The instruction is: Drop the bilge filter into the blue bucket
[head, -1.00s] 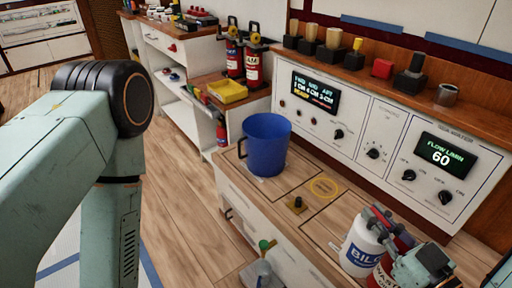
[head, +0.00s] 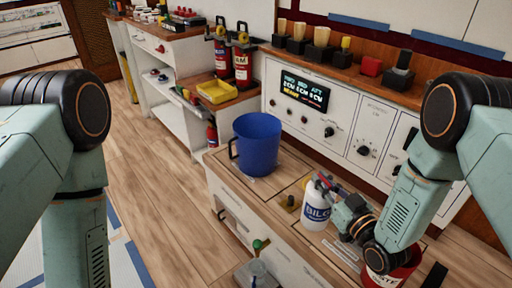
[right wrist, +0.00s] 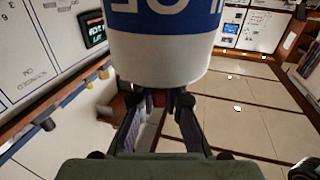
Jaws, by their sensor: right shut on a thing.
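The bilge filter is a white canister with a blue BILGE label (head: 316,212), held upright over the counter, to the right of and nearer than the bucket. My right gripper (head: 328,188) is shut on the filter's top part. In the right wrist view the canister (right wrist: 162,45) sits at the tips of the gripper fingers (right wrist: 160,98). The blue bucket (head: 257,148) stands open on the counter, apart from the filter. Its inner bottom is hidden. My left arm shows at the left, but its gripper is out of view.
A red container (head: 392,274) stands at the counter's near right, partly behind my right arm. A control panel (head: 335,115) rises behind. A yellow tray (head: 217,91) is beyond the bucket.

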